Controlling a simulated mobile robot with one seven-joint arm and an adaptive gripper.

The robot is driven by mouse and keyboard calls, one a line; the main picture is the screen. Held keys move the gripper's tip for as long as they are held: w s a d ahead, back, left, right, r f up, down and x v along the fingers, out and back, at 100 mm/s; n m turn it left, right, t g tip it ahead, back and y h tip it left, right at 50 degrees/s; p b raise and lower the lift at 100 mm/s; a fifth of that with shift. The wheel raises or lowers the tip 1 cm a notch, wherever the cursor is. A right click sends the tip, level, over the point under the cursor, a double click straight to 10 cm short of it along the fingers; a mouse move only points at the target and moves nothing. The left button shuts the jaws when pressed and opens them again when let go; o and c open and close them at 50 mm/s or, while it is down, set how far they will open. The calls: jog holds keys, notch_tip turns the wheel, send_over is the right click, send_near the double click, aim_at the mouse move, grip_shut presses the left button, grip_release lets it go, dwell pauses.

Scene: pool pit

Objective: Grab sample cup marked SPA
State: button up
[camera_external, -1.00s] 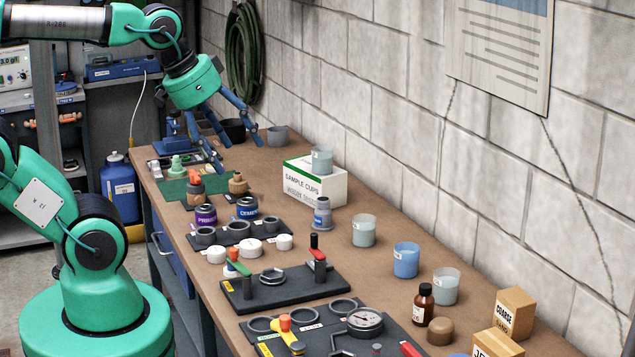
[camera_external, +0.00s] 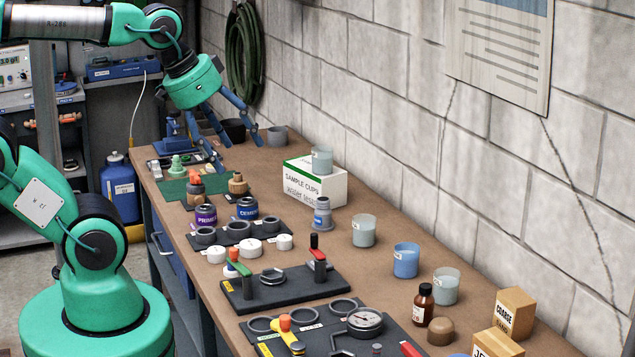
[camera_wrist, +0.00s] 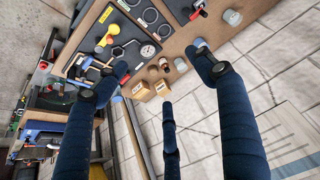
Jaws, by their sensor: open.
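Several sample cups stand along the wall side of the bench. A pale cup (camera_external: 322,160) sits on top of the sample cups box (camera_external: 316,185). Another pale cup (camera_external: 364,231), a blue cup (camera_external: 406,261) and a further pale cup (camera_external: 446,287) stand on the bench top. The cups' small labels are too blurred to read, so I cannot tell which is marked SPA. My gripper (camera_external: 238,150) is open and empty over the far end of the bench, apart from these cups. In the wrist view its spread fingers (camera_wrist: 160,78) have nothing between them.
A clamp board (camera_external: 280,294) and a gauge (camera_external: 365,321) lie toward the front. A grey pot (camera_external: 277,136) stands by my fingers. The block wall (camera_external: 440,130) bounds the bench's right side.

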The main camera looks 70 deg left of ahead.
jog(key=w+a+f+n, duration=0.15)
jog(key=w+a, duration=0.25)
jog(key=w, duration=0.4)
jog(key=w+a+f+y, duration=0.15)
jog(key=w+a, duration=0.25)
jog(key=w, duration=0.5)
jog(key=w+a+f+n+h, duration=0.15)
jog(key=w+a, duration=0.25)
jog(key=w, duration=0.4)
jog(key=w+a+f+y, duration=0.1)
jog(key=w+a+f, duration=0.6)
jog(key=f, duration=0.3)
jog(key=w+a+f+n+g+b, duration=0.1)
jog(key=w+a+f, duration=0.7)
jog(key=a+f, duration=0.2)
jog(key=shift+w+f+y, duration=0.2)
jog(key=shift+f+y, duration=0.15)
jog(key=shift+y, duration=0.05)
jog(key=shift+f, duration=0.1)
jog(key=b, duration=0.1)
send_over(364, 231)
jog(key=a, duration=0.2)
notch_tip(364, 231, down, 8)
jog(key=shift+s, duration=0.25)
